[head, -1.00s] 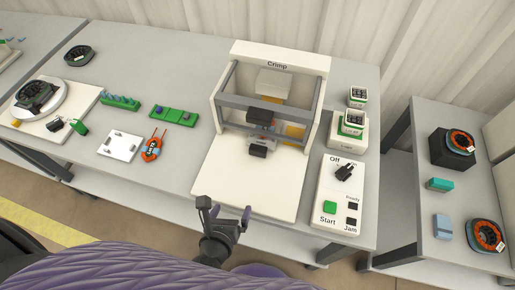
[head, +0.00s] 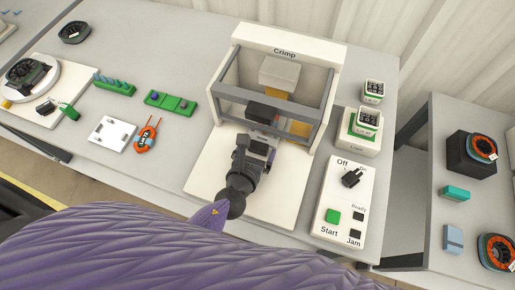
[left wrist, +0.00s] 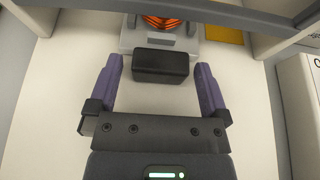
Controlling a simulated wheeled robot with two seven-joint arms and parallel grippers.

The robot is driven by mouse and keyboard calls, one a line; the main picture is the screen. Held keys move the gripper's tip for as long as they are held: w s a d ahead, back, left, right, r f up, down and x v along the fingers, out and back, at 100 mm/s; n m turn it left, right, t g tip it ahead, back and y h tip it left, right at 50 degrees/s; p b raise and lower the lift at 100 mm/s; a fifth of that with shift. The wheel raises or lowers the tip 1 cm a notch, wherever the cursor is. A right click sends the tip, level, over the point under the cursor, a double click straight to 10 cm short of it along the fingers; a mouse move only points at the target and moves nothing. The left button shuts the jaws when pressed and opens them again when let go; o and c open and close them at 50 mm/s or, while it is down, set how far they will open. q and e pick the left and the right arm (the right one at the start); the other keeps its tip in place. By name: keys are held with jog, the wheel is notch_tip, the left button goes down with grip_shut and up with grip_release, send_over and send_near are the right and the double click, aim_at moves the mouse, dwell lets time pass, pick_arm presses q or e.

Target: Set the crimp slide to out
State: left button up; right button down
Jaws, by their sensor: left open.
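The crimp press (head: 285,50) is a white frame labelled Crimp with a grey crossbar, standing on a white base plate. In the left wrist view its slide is a grey carriage (left wrist: 128,42) with orange copper coil on it and a dark block-shaped handle (left wrist: 160,66) in front. My left gripper (head: 264,143) is at the front of the press and mostly hides the slide in the head view. In the left wrist view its two purple fingers (left wrist: 158,72) are open, one on each side of the dark handle, with gaps visible. My right gripper is not in view.
A control panel (head: 343,200) with an Off switch, a green Start button and Ready and Jam lamps stands right of the press. Small labelled boxes (head: 366,124) are behind it. Green trays (head: 170,102) and a white plate (head: 110,132) lie left.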

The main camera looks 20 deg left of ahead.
pick_arm(q)
jog(key=shift+w+f, duration=0.1)
jog(key=shift+w, duration=0.2)
grip_shut()
